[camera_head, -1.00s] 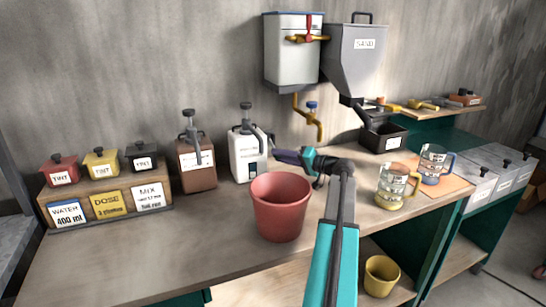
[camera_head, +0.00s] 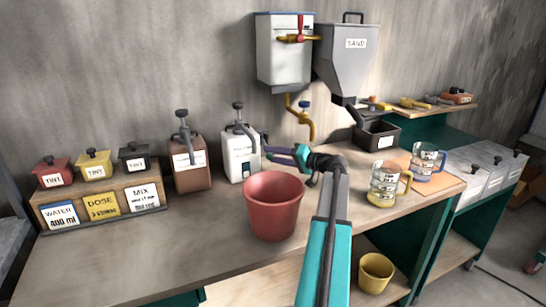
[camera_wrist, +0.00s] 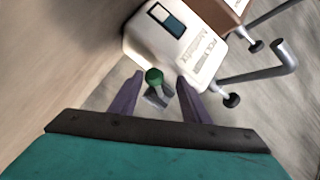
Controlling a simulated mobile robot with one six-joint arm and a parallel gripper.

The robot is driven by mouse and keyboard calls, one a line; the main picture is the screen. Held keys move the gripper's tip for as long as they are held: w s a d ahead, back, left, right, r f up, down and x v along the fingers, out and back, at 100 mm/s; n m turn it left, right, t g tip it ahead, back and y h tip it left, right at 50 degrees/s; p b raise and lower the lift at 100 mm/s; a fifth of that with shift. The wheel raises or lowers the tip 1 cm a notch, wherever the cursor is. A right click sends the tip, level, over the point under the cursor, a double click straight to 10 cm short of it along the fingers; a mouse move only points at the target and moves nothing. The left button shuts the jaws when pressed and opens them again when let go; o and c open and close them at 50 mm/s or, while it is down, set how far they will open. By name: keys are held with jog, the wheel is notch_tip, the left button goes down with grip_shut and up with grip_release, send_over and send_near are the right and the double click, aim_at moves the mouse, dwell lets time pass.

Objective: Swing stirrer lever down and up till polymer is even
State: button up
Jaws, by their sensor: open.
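The white polymer container (camera_head: 240,155) stands on the bench against the wall, with a dark pump top and a grey curved spout. In the wrist view its labelled body (camera_wrist: 175,40) has a dark sight window. In the head view my gripper (camera_head: 270,149) is just right of the container, and the lever is hard to make out there.
A red bucket (camera_head: 273,204) stands close in front of my gripper. A brown container (camera_head: 190,166) is left of the polymer one. A yellow tap (camera_head: 301,118) hangs behind. Measuring jugs (camera_head: 384,186) stand to the right. The bench's left front is clear.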

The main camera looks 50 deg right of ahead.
jog(key=s+d+r+b, duration=0.1)
jog(key=s+d, duration=0.1)
jog(key=s, duration=0.9)
jog(key=shift+s+r, duration=0.15)
jog(key=shift+s, duration=0.15)
jog(key=shift+a+r, duration=0.1)
